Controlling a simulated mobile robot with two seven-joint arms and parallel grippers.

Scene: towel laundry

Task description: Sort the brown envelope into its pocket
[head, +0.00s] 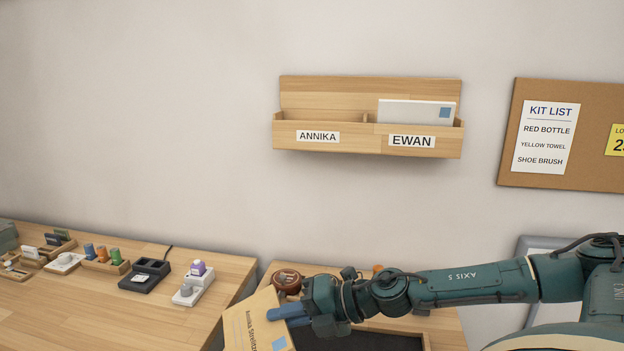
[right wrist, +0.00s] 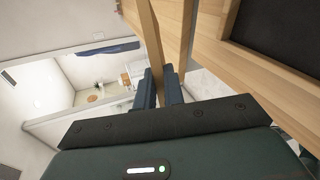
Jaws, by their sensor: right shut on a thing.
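My right gripper (head: 286,313) is shut on the brown envelope (head: 250,322), which is tilted and held at the bottom of the head view. Its face reads "Annika Streitz…", with the end hidden by my fingers, and a blue stamp shows. The right wrist view shows the envelope edge-on (right wrist: 151,38) between my fingers (right wrist: 160,90). The wooden wall rack (head: 365,90) has two labelled pockets. The left ANNIKA pocket (head: 318,137) shows nothing standing in it. The right EWAN pocket (head: 411,141) holds a white envelope (head: 415,111). My left gripper is out of view.
A wooden table (head: 100,305) at left carries small trays, a black dock (head: 146,275) and a white device with a purple-topped item (head: 194,285). A brown bowl (head: 287,281) stands behind my gripper. A cork board (head: 590,150) hangs at right. The wall around the rack is clear.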

